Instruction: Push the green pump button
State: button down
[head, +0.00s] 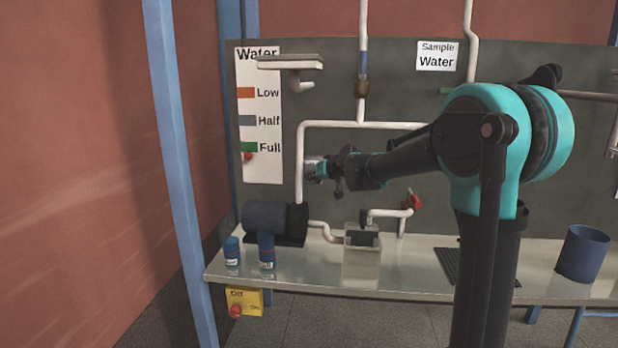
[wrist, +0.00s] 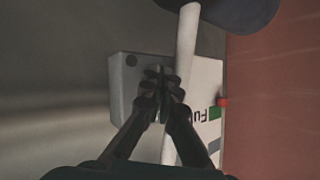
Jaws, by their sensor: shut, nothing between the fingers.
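I cannot make out a green pump button in either view. A light grey box (wrist: 124,80) with a dark round spot on it is on the wall in the wrist view, and my fingers cover part of its face. My gripper (wrist: 158,78) is shut and empty in front of that box. I cannot tell if the fingertips touch it. In the head view my gripper (head: 316,170) is near the vertical white pipe (head: 299,150), above the dark pump (head: 268,216). A yellow Off/On box (head: 244,301) with a red button hangs below the counter's left end.
The white pipe (wrist: 186,50) passes close beside my fingers in the wrist view. The Water level panel (head: 262,170) is left of my gripper. Blue bottles, a clear container (head: 361,262) and a blue bucket (head: 583,254) stand on the counter. A blue post (head: 180,170) rises at left.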

jog(key=s, duration=0.6)
dwell(0.4)
